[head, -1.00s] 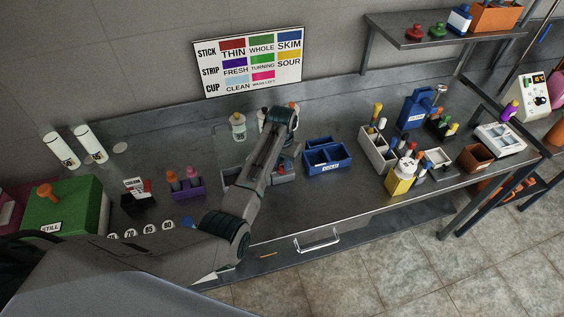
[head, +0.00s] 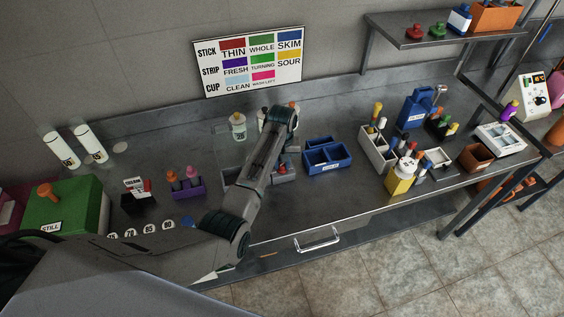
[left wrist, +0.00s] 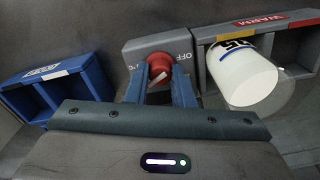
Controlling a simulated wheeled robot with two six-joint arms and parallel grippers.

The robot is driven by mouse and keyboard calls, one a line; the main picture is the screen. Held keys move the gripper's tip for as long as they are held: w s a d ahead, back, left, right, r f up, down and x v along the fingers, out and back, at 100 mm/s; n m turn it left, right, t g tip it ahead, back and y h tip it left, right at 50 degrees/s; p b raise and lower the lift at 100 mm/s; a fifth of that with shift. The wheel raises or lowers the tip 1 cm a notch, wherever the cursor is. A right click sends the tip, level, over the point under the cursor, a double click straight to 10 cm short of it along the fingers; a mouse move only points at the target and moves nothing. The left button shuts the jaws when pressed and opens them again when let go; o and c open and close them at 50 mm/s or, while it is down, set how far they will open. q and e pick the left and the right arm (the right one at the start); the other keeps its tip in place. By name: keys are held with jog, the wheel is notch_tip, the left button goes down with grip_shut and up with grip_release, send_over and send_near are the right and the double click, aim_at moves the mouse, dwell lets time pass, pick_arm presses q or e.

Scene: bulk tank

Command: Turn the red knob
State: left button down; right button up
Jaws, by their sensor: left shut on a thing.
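The red knob (left wrist: 160,66) sits on a grey box (left wrist: 130,53) marked OFF, in the middle of the left wrist view. A pale pointer bar on the knob lies at a slant. My left gripper (left wrist: 159,78) has its two blue fingers on either side of the knob and is shut on it. In the head view my left arm reaches over the bench and mostly covers the grey box (head: 284,172). My right gripper is not in view.
A blue two-part bin (left wrist: 52,88) stands left of the knob box. A grey rack marked WARM (left wrist: 262,28) with a white-capped bottle (left wrist: 243,77) is close on the right. Purple holder (head: 188,190) and several bottles stand further along the bench.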

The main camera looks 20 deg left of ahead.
pick_arm(q)
jog(key=n, duration=0.4)
jog(key=shift+n, duration=0.3)
jog(key=n, duration=0.3)
jog(key=shift+r+n, duration=0.1)
jog(key=shift+n, duration=0.3)
jog(key=n, duration=1.8)
jog(key=shift+w+n, duration=0.1)
jog(key=shift+n, duration=0.3)
jog(key=shift+r+n, duration=0.1)
jog(key=shift+n, duration=1.5)
jog(key=c, duration=1.3)
grip_release()
